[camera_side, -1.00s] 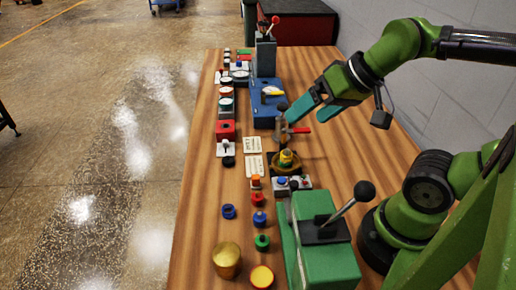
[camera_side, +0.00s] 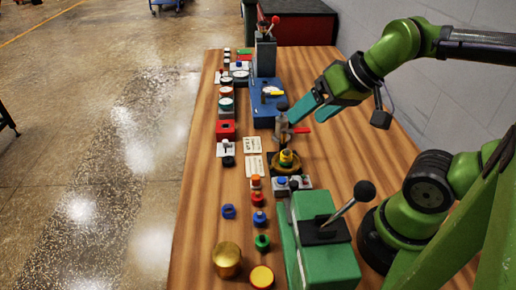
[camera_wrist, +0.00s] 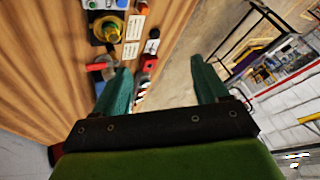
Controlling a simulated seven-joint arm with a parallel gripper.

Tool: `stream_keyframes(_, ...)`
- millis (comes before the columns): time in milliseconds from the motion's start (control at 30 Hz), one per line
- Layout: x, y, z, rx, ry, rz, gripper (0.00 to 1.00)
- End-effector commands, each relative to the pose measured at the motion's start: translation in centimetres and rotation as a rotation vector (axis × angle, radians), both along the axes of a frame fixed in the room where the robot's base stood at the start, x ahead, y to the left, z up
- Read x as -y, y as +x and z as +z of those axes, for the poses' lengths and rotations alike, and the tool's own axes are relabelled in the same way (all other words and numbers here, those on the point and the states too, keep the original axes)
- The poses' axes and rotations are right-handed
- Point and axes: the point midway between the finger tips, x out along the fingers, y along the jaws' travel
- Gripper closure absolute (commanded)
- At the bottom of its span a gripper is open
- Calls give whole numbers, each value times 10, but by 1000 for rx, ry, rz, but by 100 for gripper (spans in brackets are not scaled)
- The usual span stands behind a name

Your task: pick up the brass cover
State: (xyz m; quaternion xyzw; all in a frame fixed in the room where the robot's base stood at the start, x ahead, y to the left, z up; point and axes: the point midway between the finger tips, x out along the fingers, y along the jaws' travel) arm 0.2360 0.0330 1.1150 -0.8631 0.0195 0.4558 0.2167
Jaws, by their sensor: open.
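The brass cover (camera_side: 227,260) appears to be the gold cylinder standing upright at the near left of the wooden table. It is not clearly visible in the wrist view. My gripper (camera_side: 298,113) is open and empty, with teal fingers. It is above the far half of the table, near the blue unit, well away from the gold cylinder. In the wrist view the two fingers of my gripper (camera_wrist: 160,67) are spread wide with nothing held between them.
A green box with a black-knobbed lever (camera_side: 328,250) stands right of the cylinder. A red-yellow button (camera_side: 262,277) and a green one (camera_side: 262,242) are close by. A brass dish (camera_side: 285,163) with a yellow piece sits mid-table. The table's left edge is near the cylinder.

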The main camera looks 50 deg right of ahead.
Motion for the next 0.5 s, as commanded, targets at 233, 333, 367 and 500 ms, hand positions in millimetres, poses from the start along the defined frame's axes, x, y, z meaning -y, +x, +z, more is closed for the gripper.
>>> stream_keyframes(233,-2,0,0,0,0,6,26)
stream_keyframes(333,-14,0,-8,-35,-1,60,26)
stream_keyframes(367,-21,1,-11,-54,-2,88,26)
stream_keyframes(500,-67,13,-23,-177,-23,239,26)
